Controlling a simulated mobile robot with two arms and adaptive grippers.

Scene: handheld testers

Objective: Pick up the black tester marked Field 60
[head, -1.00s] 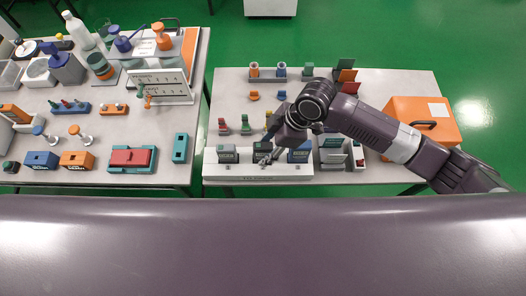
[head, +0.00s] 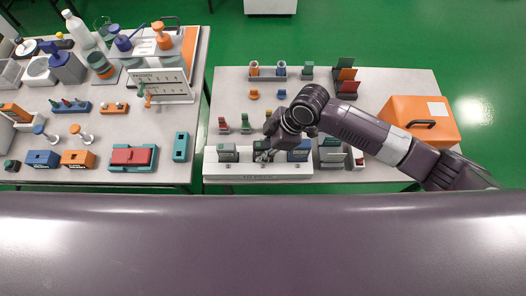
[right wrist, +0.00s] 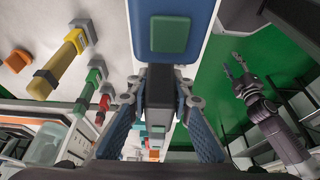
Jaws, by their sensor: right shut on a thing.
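The black tester (head: 261,146) stands in the white rack (head: 225,172) at the front of the right table, between a grey tester (head: 228,153) and a blue tester (head: 299,154). My right gripper (head: 263,157) is at the black tester and shut on it. In the right wrist view the fingers of my right gripper (right wrist: 159,92) press on both sides of the dark body of the black tester (right wrist: 158,84). Its marking is not legible. The blue tester (right wrist: 170,32) also shows there. My left gripper (right wrist: 235,68) shows in the right wrist view, over the green floor, with its fingers apart.
An orange case (head: 415,115) stands on the right of the table. Coloured card holders (head: 346,78) and small red and green pieces (head: 223,125) stand behind the rack. The left table (head: 110,112) is crowded; a gap of green floor separates the two tables.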

